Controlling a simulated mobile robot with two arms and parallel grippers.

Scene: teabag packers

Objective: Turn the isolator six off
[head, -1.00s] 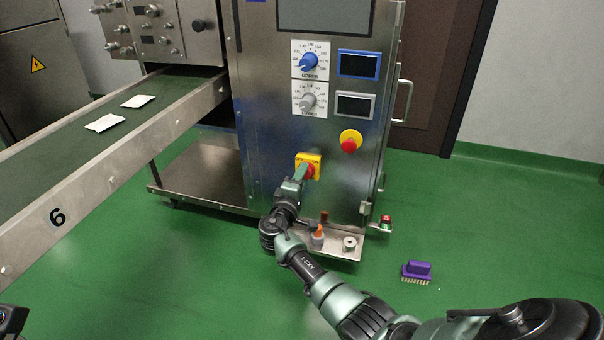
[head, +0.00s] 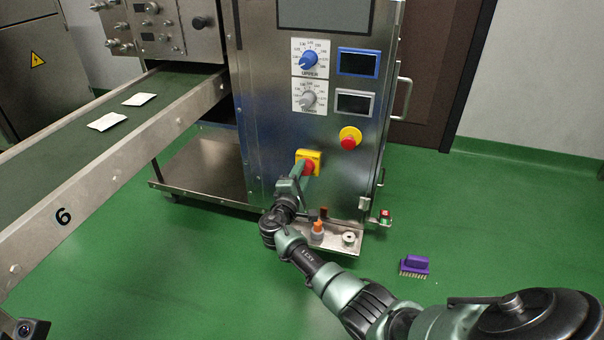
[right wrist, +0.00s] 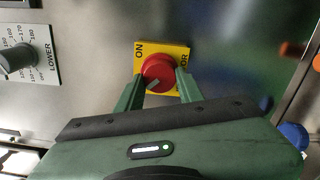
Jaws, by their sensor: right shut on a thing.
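The isolator is a red rotary knob (head: 309,166) on a yellow plate (head: 316,156), low on the steel cabinet front beside the conveyor marked 6. My right gripper (head: 303,178) reaches it from below. In the right wrist view the two green fingers (right wrist: 160,90) are shut on the sides of the red knob (right wrist: 158,68). The word ON shows at the upper left of the yellow plate (right wrist: 178,49); part of the other lettering is hidden. A grey mark on the knob points to the lower left, away from ON. My left gripper's jaws are not visible.
Above are a red emergency button (head: 349,138), a blue dial (head: 309,60) and a grey dial (head: 307,98). A small ledge (head: 340,246) with small items lies beside my right forearm. The conveyor (head: 150,135) is at left.

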